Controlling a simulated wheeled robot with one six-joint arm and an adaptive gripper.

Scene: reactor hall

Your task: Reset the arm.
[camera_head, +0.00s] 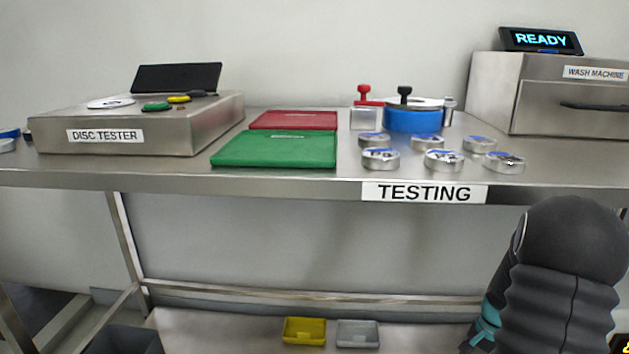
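Part of my arm (560,270) shows at the lower right, in front of the table, as a dark ribbed link with a teal band. My gripper is not in view, so its opening and anything in it are hidden. No part of the visible arm overlaps the items on the tabletop.
The steel table (300,182) holds a disc tester (140,125), green mat (275,150), red mat (293,120), several metal discs (444,161), a blue round container (412,121) and a wash machine (560,95) reading READY. Yellow tray (304,331) and grey tray (358,333) sit below.

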